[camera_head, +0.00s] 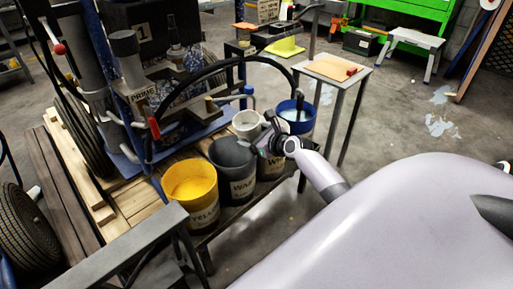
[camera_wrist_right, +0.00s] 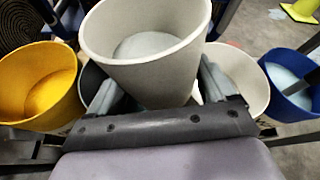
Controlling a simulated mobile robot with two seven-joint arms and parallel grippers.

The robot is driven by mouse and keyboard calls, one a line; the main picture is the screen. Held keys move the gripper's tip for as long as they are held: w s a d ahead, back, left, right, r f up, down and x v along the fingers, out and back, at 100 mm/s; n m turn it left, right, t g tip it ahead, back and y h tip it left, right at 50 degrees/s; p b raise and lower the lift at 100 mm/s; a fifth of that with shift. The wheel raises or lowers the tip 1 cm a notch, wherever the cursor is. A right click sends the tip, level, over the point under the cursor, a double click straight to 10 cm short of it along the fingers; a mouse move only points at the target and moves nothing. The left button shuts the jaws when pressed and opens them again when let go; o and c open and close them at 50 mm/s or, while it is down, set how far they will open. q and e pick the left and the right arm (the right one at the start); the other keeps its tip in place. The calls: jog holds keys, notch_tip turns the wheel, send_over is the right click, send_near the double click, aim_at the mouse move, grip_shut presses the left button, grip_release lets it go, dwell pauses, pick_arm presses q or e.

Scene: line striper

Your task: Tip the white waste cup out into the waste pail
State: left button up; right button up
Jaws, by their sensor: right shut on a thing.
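The white waste cup (camera_head: 247,122) is held above the row of pails, close to upright. In the right wrist view the cup (camera_wrist_right: 147,58) holds a pale liquid. My right gripper (camera_head: 268,138) is shut on it, with one finger on each side. The dark grey waste pail (camera_head: 232,163), its label partly readable as "WAS", stands below and slightly left of the cup. In the right wrist view the cup mostly hides this pail (camera_wrist_right: 92,82). My left gripper is not in view.
A yellow pail (camera_head: 190,186) stands left of the waste pail and a white pail (camera_head: 272,166) right of it, partly behind my gripper. A blue pail (camera_head: 296,117) is farther right. The striper machine (camera_head: 150,95) with its black hose stands behind. A small table (camera_head: 330,67) is beyond.

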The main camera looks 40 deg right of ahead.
jog(key=shift+w+d+f+b, duration=0.25)
jog(key=shift+d+f+b, duration=0.15)
jog(key=shift+d+f, duration=0.35)
jog(key=shift+d+n+h+b, duration=0.6)
jog(key=shift+n+h+b, duration=0.3)
jog(key=shift+d+n+t+b, duration=0.2)
jog(key=shift+n+t+b, duration=0.1)
jog(key=shift+n+b, duration=0.4)
jog(key=b, duration=0.1)
jog(key=n+h+b, duration=0.1)
jog(key=b, duration=0.1)
jog(key=shift+w+d+r+h, duration=0.1)
jog(key=shift+d+r+h, duration=0.05)
jog(key=shift+d+h, duration=0.15)
jog(key=shift+n+t+b, duration=0.3)
jog(key=shift+r, duration=0.15)
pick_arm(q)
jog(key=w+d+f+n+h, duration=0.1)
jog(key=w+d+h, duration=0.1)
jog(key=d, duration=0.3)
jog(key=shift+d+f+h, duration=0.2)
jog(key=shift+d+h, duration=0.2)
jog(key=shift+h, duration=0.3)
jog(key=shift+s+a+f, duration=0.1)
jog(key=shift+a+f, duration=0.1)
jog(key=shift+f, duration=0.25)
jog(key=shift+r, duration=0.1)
pick_arm(e)
jog(key=shift+n, duration=0.3)
